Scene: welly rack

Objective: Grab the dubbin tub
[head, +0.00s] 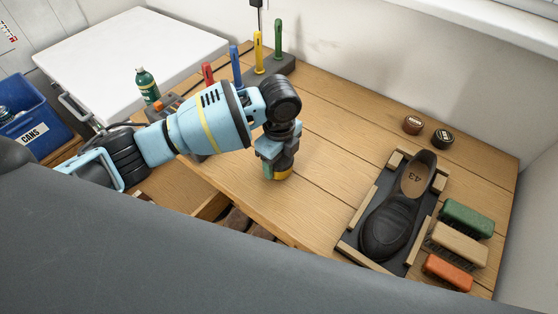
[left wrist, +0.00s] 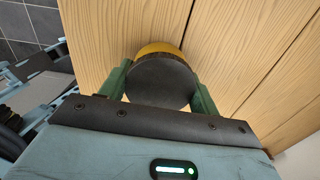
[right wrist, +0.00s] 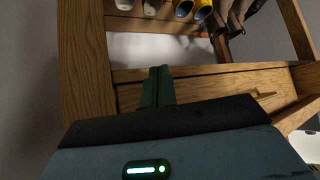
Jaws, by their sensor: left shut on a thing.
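The dubbin tub is a round tub with a yellow side and a dark, flat top. It shows in the left wrist view (left wrist: 160,80) between the two green fingers, and its yellow lower part shows in the head view (head: 283,176). My left gripper (head: 270,168) points down over the wooden table and is shut on the tub, one finger on each side. I cannot tell whether the tub touches the table. My right gripper (right wrist: 157,86) shows only in the right wrist view; its fingers are together with nothing visible between them.
A dark shoe (head: 397,210) lies in a wooden-edged tray at the right, beside several brushes (head: 460,243). Two small round tins (head: 413,124) (head: 442,137) stand behind it. A block with coloured handles (head: 277,66) stands at the back. Wooden rack bars (right wrist: 200,72) lie close to my right gripper.

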